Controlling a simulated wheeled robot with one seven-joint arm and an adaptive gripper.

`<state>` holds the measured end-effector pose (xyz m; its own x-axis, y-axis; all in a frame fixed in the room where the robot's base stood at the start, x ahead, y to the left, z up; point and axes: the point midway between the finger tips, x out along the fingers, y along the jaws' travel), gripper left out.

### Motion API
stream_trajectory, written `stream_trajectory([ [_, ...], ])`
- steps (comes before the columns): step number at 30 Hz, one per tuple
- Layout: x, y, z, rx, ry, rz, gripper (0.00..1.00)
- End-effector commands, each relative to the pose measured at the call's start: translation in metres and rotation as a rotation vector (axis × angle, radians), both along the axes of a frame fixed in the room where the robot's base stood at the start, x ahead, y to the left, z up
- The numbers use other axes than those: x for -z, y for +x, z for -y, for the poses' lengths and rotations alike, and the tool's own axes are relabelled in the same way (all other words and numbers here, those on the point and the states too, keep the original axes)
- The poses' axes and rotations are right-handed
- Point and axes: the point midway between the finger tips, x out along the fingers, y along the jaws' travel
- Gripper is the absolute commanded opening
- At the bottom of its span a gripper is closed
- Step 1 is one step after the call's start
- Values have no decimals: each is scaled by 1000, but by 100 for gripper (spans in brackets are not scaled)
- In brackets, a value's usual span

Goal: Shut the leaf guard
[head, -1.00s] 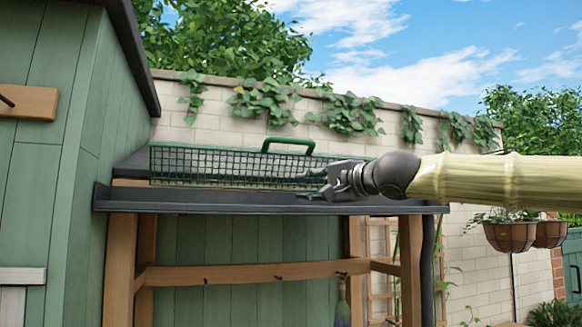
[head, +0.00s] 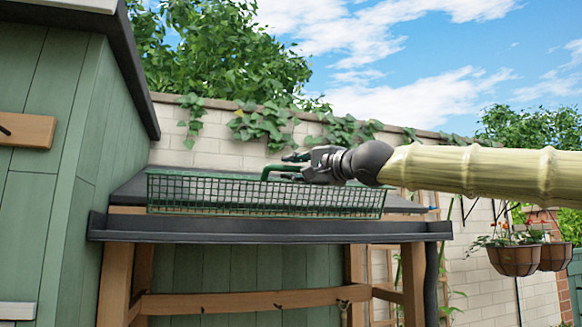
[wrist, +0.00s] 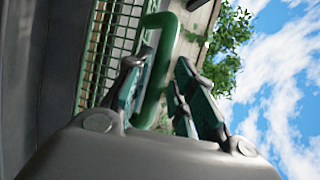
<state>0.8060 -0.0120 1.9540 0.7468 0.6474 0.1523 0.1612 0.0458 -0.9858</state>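The leaf guard (head: 230,195) is a long green wire-mesh panel with a green frame, standing up at the roof edge behind the dark gutter (head: 270,230). Its green loop handle (head: 268,172) rises from the top edge and also shows in the wrist view (wrist: 152,98). My gripper (head: 292,165) is at the handle, reaching in from the right. In the wrist view my fingers (wrist: 158,92) are apart, with the handle between them, closer to the left finger. I cannot tell whether a finger touches it. In the head view my gripper hides the handle's right part.
A green shed wall (head: 95,150) stands close on the left. Wooden posts (head: 413,285) hold up the roof. Behind is a pale brick wall (head: 215,150) with ivy. Hanging baskets (head: 515,260) are at the right. Open sky lies above my arm.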

Motion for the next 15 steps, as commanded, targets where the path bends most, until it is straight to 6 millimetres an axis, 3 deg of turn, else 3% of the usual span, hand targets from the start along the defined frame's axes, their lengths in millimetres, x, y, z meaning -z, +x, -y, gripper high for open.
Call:
stream_trajectory([
  [6,-3,13,-11,1,-1,1,25],
  [15,-3,15,-12,1,-1,1,25],
])
